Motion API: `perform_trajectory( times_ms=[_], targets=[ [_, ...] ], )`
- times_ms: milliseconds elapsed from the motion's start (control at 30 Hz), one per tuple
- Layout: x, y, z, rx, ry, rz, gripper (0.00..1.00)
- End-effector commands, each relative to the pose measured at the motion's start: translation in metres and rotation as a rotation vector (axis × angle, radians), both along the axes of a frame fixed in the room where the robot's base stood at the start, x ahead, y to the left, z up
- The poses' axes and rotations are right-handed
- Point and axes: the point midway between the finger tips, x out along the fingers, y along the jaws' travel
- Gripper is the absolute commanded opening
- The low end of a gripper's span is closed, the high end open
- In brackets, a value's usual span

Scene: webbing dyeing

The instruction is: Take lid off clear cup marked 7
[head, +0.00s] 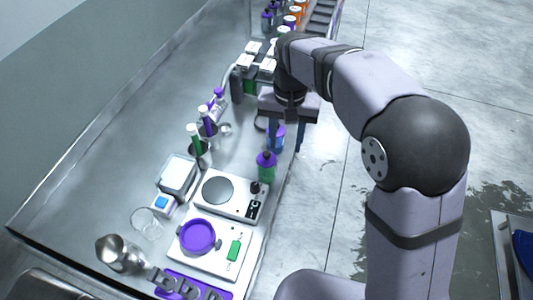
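My gripper (286,136) points down over the right edge of the steel bench, its two fingers spread apart. A blue container with a purple top (276,141) shows at the fingers; I cannot tell whether they touch it. A green container with a purple lid (266,166) stands just in front of it. No number 7 is readable on any container. A clear glass vessel (147,223) stands at the front left, and a small clear item (225,129) lies mid-bench. I cannot tell which, if any, is the marked cup.
A white hotplate (232,193) and a white scale with a purple dish (199,236) stand in front. A metal jug (118,254) is at the front left. Bottles line the back. The bench's left side is bare.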

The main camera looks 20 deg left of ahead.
Motion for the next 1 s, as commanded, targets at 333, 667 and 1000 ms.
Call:
perform_trajectory(
  times_ms=[333,667,1000],
  targets=[
    [-0.004,0.052,0.015,0.000,-0.001,0.015,0.39],
    [-0.004,0.051,-0.004,-0.001,0.001,0.015,0.39],
    [-0.003,0.050,-0.019,-0.002,0.003,0.015,0.39]
  ],
)
